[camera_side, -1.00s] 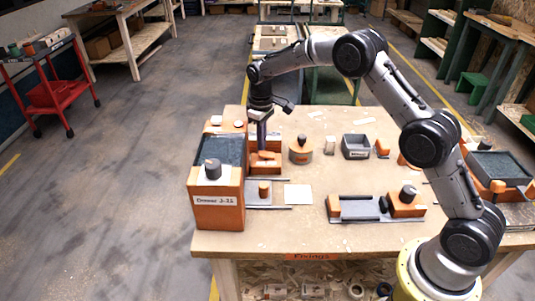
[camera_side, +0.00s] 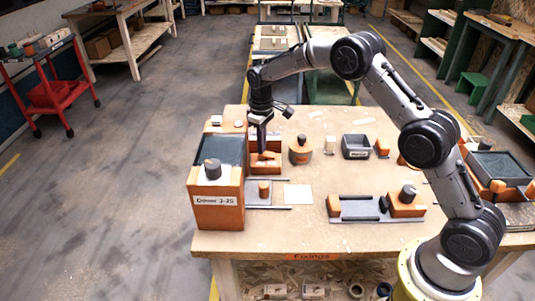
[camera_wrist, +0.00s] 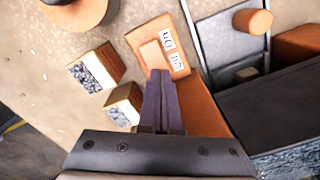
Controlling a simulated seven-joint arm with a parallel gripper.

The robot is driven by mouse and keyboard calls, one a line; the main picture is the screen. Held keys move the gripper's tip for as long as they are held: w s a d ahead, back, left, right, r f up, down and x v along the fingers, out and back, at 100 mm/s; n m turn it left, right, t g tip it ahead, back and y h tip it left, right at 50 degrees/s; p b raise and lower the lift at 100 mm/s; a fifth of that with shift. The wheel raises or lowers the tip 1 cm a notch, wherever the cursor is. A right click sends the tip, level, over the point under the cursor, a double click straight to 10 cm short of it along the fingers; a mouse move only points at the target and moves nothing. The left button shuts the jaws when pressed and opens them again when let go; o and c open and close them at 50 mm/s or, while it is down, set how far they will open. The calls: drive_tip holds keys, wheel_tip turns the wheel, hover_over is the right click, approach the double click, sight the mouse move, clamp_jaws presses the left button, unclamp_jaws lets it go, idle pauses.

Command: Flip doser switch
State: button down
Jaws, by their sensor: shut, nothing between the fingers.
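The doser (camera_side: 215,211) is an orange box with a dark open top and a black knob, at the left of the table. Beside it is an orange switch block (camera_side: 266,168), partly hidden by my gripper. In the wrist view the switch block (camera_wrist: 183,60) carries two small white labels, and a paler orange rocker (camera_wrist: 152,54) sits beside them. My gripper (camera_side: 262,150) is shut and empty, pointing down at the switch block. In the wrist view my gripper's fingertips (camera_wrist: 160,74) are together at the near end of the rocker; I cannot tell whether they touch it.
A round orange part (camera_side: 300,150) stands right of the switch block. A grey bin (camera_side: 356,153) is further right. A grey tray (camera_side: 358,208) with orange ends lies in front. Two small blocks (camera_wrist: 96,67) lie left of the switch in the wrist view. The table middle is mostly clear.

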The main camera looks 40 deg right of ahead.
drive_tip(key=shift+f, duration=0.25)
drive_tip(key=shift+r, duration=0.15)
drive_tip(key=shift+r, duration=3.45)
